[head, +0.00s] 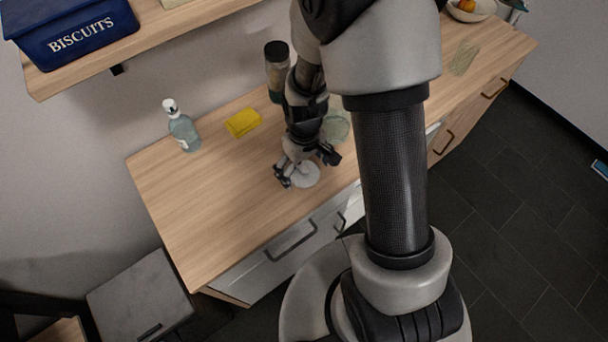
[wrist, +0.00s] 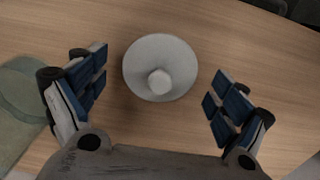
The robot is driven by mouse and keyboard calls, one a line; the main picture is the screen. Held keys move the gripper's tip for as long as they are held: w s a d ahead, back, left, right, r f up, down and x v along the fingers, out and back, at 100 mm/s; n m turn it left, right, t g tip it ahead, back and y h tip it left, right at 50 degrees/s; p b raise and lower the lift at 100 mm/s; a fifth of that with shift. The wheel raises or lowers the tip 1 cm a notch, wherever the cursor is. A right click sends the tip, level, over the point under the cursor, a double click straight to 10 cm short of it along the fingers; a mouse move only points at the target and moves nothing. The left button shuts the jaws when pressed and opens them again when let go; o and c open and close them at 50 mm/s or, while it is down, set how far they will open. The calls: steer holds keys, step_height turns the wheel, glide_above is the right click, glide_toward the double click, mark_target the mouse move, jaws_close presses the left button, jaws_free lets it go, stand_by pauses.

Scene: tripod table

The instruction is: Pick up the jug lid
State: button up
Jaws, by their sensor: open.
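The jug lid is a pale grey-white disc with a small faceted knob. It lies flat on the wooden counter, knob up, and shows in the wrist view (wrist: 160,68) and in the head view (head: 306,174). My gripper (wrist: 158,92) is open, with one blue-padded finger to each side of the lid. There is a gap between each finger and the lid's rim, and nothing is held. In the head view my gripper (head: 308,172) is low over the counter at the lid and hides part of it.
A glass jug (head: 336,126) stands partly hidden behind my gripper. A dark-capped jar (head: 277,68), a yellow sponge (head: 242,122) and a soap bottle (head: 182,128) stand towards the wall. The counter (head: 215,205) is clear at left. A shelf holds a blue biscuit tin (head: 75,32).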

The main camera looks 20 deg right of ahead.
steer(key=c, duration=0.9)
steer(key=shift+s, duration=0.1)
steer(key=c, duration=0.3)
steer(key=shift+c, duration=0.3)
